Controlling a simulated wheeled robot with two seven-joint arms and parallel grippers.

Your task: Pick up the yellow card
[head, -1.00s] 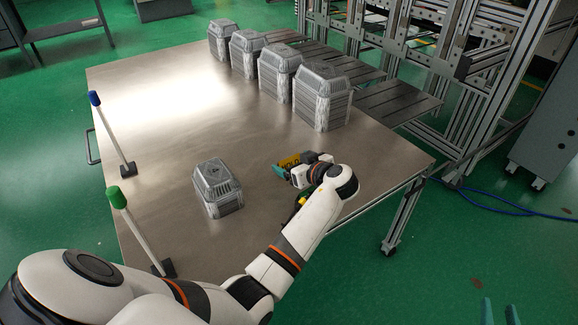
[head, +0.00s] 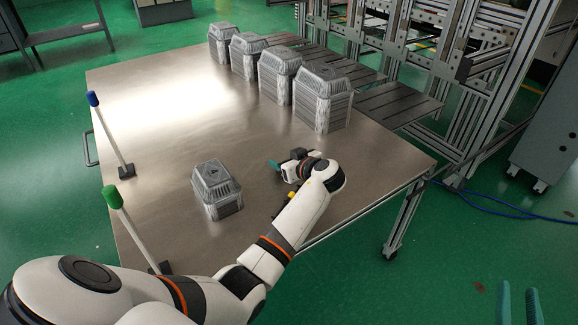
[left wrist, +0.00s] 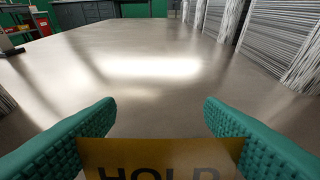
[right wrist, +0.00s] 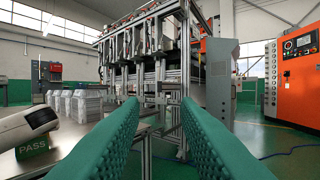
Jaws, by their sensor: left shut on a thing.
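The yellow card (left wrist: 160,158), with dark lettering that appears to read HOLD, is between the teal fingers of my left gripper (left wrist: 160,112) in the left wrist view. The left gripper is shut on the card. My right gripper (right wrist: 158,105) is open and empty. Its fingertips also show at the bottom right of the head view (head: 519,296), off the table.
A lone foil tray stack (head: 217,189) stands left of my left gripper. Several more stacks (head: 322,98) line the table's far right side. Posts with blue (head: 93,99) and green (head: 112,197) tops stand at the left edge. A green PASS card (right wrist: 33,146) shows in the right wrist view.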

